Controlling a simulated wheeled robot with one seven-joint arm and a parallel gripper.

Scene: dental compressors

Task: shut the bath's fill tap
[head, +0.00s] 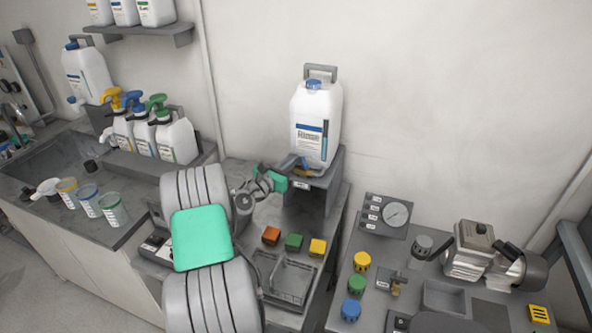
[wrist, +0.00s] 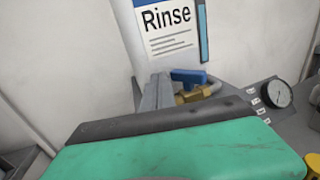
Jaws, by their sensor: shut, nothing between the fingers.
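The fill tap has a blue lever (wrist: 189,76) on a brass body (wrist: 192,96), with a grey spout to the right in the wrist view. It sits low at the front of the white Rinse jug (head: 316,122). The lever looks roughly level, near the line of the spout. My gripper (wrist: 158,90) is shut and empty, its grey fingers just left of the lever; I cannot tell whether they touch it. In the head view my gripper (head: 298,164) is in front of the jug's base and partly hides the tap.
The jug stands on a grey stand (head: 322,198). Orange, green and yellow blocks (head: 294,242) lie on the bench below my arm. A gauge panel (head: 384,215) is on the right bench. Several spray bottles (head: 150,130) and cups (head: 88,200) are left.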

